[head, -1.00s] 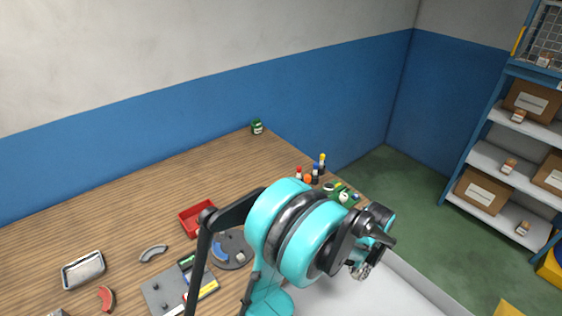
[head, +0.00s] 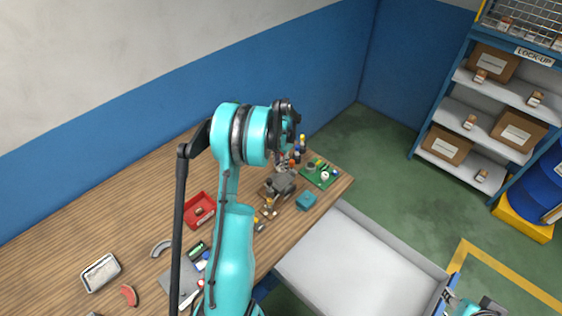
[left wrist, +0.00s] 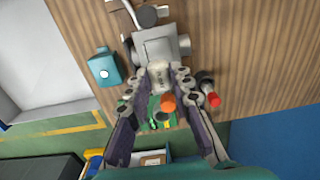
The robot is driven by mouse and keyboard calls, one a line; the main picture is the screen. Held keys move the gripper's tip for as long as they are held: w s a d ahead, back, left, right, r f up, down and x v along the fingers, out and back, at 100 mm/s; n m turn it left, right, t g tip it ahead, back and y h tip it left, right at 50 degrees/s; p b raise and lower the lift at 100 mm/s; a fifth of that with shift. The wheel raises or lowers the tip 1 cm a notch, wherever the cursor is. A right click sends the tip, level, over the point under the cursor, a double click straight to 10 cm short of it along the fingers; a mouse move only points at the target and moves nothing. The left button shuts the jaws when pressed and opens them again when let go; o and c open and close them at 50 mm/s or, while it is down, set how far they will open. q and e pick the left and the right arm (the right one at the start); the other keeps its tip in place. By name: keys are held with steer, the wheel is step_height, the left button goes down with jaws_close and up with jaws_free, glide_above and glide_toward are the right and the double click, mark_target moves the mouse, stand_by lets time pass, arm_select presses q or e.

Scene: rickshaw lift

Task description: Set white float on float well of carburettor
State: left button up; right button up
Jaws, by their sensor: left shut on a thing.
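The white float (left wrist: 160,77) is between the fingertips of my left gripper (left wrist: 160,74) in the left wrist view. The gripper is shut on it. The grey carburettor (left wrist: 162,44) lies just beyond the fingertips; the float overlaps its near edge in the picture, and I cannot tell whether they touch. In the head view the carburettor (head: 281,186) is on the bench, below my left wrist. The float is not clear there. Part of my right arm shows at the lower right corner; its jaws cannot be made out.
A teal block (head: 306,201) sits right of the carburettor. Small bottles with coloured caps, one orange-capped (left wrist: 168,103) and one red-capped (left wrist: 212,98), and a green board (head: 321,174) are close by. A red tray (head: 199,211) stands to the left.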

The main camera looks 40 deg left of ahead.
arm_select(q)
steer(key=b, duration=0.2)
glide_above(281, 180)
step_height(281, 180, down, 4)
steer(key=shift+f, duration=0.25)
steer(key=shift+f+b, duration=0.65)
steer(key=shift+b, duration=0.05)
steer(key=shift+b, duration=0.45)
stand_by(0.6)
steer(key=shift+f+b, duration=0.4)
steer(key=shift+b, duration=0.3)
stand_by(0.8)
stand_by(0.4)
steer(key=o, duration=1.3)
steer(key=shift+r, duration=0.15)
